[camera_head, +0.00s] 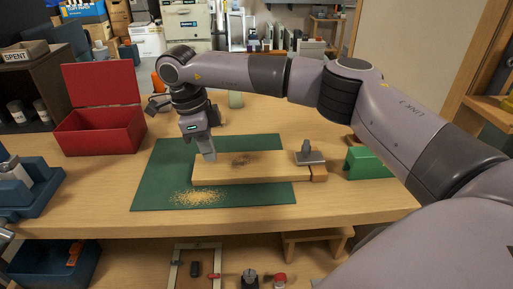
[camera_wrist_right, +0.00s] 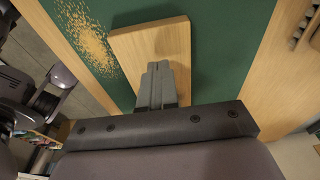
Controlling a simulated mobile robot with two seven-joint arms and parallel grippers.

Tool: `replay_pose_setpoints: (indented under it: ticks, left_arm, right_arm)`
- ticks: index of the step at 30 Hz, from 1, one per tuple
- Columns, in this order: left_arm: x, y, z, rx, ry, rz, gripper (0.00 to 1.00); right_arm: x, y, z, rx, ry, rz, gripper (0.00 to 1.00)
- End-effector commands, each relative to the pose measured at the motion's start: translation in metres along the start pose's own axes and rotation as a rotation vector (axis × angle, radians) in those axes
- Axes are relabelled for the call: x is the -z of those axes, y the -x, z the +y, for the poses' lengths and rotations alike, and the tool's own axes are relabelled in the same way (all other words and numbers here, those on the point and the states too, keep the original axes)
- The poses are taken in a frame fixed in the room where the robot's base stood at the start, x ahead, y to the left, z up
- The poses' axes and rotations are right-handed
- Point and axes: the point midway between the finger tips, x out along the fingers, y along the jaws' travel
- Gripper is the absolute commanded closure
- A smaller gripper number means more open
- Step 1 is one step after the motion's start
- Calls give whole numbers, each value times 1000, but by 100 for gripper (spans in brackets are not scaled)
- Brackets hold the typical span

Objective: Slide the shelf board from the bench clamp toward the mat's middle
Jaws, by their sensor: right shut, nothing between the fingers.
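The shelf board (camera_head: 262,167) is a pale plank lying mostly on the green mat (camera_head: 160,188), with its right end past the mat's right edge. A grey piece with an upright knob (camera_head: 309,157), which looks like the bench clamp, sits at that right end, beside a small brown block. My right gripper (camera_head: 210,157) is shut and empty, pointing down at the board's left end. In the right wrist view its fingers (camera_wrist_right: 157,72) overlap the board (camera_wrist_right: 150,40); I cannot tell whether they touch it. My left gripper is not clearly in view.
Sawdust (camera_head: 196,198) lies on the mat in front of the board. An open red box (camera_head: 101,128) stands back left, a blue holder (camera_head: 33,188) at the left edge, and a green block (camera_head: 368,163) to the right. The mat's left part is clear.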

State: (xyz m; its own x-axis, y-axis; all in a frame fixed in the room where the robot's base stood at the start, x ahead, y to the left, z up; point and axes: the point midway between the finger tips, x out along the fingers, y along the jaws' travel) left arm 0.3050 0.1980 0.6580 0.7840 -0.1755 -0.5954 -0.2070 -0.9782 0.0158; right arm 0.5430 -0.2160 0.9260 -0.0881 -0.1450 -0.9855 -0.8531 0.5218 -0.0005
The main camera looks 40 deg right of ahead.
Motion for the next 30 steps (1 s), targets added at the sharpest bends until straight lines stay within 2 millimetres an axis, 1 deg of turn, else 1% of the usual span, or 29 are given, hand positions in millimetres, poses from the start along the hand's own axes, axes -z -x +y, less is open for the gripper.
replay_pose_setpoints:
  ticks: [1, 15, 21, 23, 26, 27, 30]
  left_arm:
    - [0, 1, 0, 0, 0, -2, 57]
    - [4, 6, -3, 7, -6, -1, 57]
    - [3, 6, -4, 9, -8, -2, 57]
    - [3, 7, -4, 9, -9, -2, 57]
    - [6, 9, -4, 10, -11, -1, 57]
    - [2, 6, -4, 10, -10, 0, 57]
    - [1, 5, -4, 10, -9, -4, 57]
  right_arm:
    - [7, -1, -1, -1, -2, 1, 100]
    - [78, -12, 0, -1, -4, 2, 100]
    - [104, -17, 0, 0, -2, 1, 100]
    - [110, -18, 0, -1, -2, 1, 100]
    - [106, -28, 1, -2, 0, 2, 100]
    - [105, -33, 1, -2, 0, 1, 100]
    - [104, -35, 1, -1, 0, 0, 100]
